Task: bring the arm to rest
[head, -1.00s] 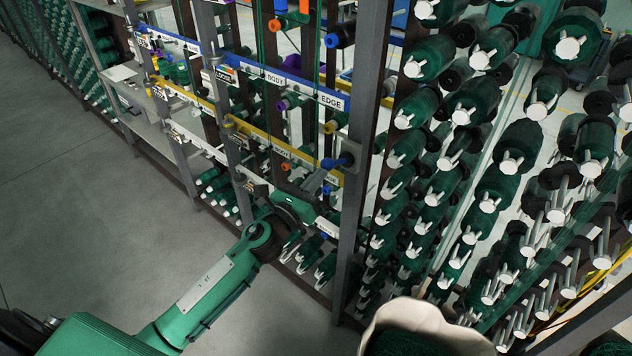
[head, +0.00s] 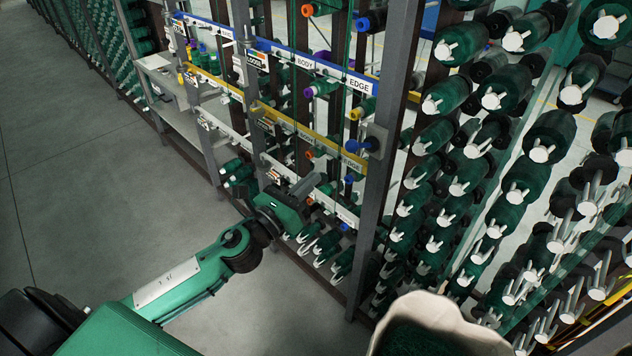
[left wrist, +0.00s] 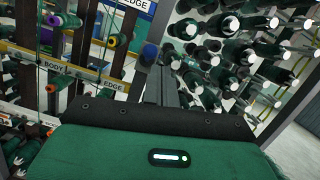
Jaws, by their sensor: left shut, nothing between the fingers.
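My left arm comes in from the lower left of the head view. Its green and black gripper (head: 312,183) is in front of the rack, left of the grey post with the blue knob (head: 364,146) and apart from that knob. The fingers are shut and hold nothing. In the left wrist view the dark fingers (left wrist: 166,86) lie together beyond the green wrist housing, pointing toward the rack. The blue knob also shows in the wrist view (left wrist: 148,54), just left of the fingers. My right gripper is in neither view.
The rack carries a blue rail (head: 305,62), a yellow rail (head: 300,131) and a white lower rail with labels. Several green spools on pegs (head: 525,180) fill the right. A pale bag (head: 478,335) with green material is at the bottom. Grey floor (head: 80,180) at left is clear.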

